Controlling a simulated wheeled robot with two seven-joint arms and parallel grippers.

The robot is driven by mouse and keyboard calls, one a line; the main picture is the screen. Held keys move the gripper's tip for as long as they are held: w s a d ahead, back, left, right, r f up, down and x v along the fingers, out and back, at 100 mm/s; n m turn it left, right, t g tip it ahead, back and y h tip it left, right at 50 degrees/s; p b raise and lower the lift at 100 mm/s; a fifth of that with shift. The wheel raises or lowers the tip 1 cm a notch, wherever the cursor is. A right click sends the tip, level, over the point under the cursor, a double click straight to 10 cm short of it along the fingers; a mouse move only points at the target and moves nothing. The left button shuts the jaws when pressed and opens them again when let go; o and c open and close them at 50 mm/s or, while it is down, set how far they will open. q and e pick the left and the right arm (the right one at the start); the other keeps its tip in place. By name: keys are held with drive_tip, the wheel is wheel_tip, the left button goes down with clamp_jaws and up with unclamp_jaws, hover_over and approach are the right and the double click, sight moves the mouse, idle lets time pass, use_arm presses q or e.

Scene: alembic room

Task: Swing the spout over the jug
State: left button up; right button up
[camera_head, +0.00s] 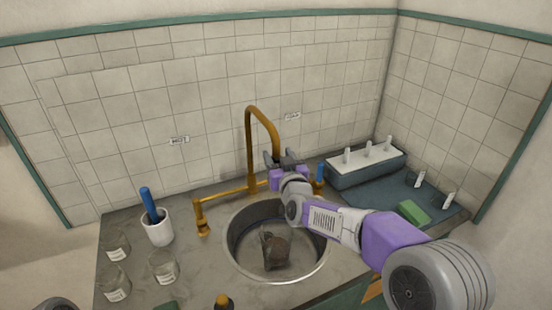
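The brass spout (249,150) rises behind the sink, arches over, and its free end comes down on the right. My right gripper (279,158) is at that free end, with its dark fingers apart on either side of it. I cannot tell whether either finger touches the spout. A clear jug-like vessel (267,238) is in the sink, with a brown rounded thing beside or inside it; which one is unclear. The spout's end is above the back right of the sink, behind the vessel. My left gripper is out of view.
The round steel sink (234,262) sits in a grey counter. Several glass jars (163,268) and a white cup (157,231) with a blue-handled tool stand left. A blue-grey rack (365,172) and a green sponge (413,212) are right. A brass tap handle (200,214) stands left of the sink.

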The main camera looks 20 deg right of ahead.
drive_tip(key=shift+a, duration=0.15)
drive_tip(key=shift+s, duration=0.15)
drive_tip(key=s, duration=0.7)
drive_tip(key=shift+s+p, duration=0.15)
drive_tip(key=shift+p, duration=0.25)
drive_tip(key=shift+a, duration=0.1)
